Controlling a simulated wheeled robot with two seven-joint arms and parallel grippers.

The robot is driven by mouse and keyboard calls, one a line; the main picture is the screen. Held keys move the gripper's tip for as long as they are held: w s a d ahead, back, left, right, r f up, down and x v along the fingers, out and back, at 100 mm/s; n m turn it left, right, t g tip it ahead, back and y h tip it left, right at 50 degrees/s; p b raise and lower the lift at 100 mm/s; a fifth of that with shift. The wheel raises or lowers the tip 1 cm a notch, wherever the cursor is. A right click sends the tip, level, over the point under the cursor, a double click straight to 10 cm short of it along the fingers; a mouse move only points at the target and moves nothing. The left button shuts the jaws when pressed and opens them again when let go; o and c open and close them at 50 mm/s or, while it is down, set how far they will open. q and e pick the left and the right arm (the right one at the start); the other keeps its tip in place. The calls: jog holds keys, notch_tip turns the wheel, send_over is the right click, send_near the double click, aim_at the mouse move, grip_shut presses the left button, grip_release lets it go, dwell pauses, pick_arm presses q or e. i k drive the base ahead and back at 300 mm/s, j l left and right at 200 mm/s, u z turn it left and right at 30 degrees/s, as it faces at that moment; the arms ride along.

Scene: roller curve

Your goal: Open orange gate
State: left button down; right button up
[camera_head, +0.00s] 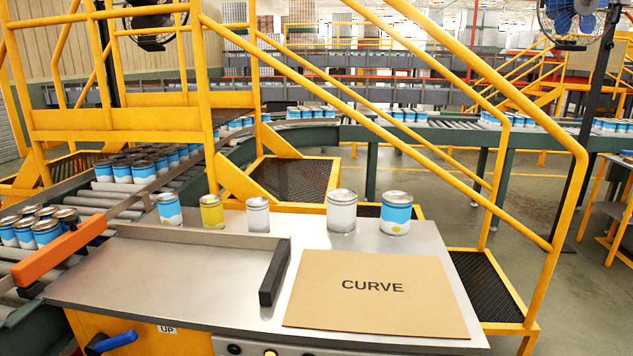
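The orange gate (58,252) is a thick orange bar at the left. It lies diagonally over the roller conveyor (105,197), with dark pieces at its ends. It sits in front of several blue and white cans (45,232) standing on the rollers. Neither of my grippers shows in this view.
On the table stand several cans, including a yellow one (212,212) and a plain one (341,211). A blue handle (112,342) is below. Yellow stair railings (390,130) rise behind.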

aim_at(38, 263)
jog(key=u, duration=1.5)
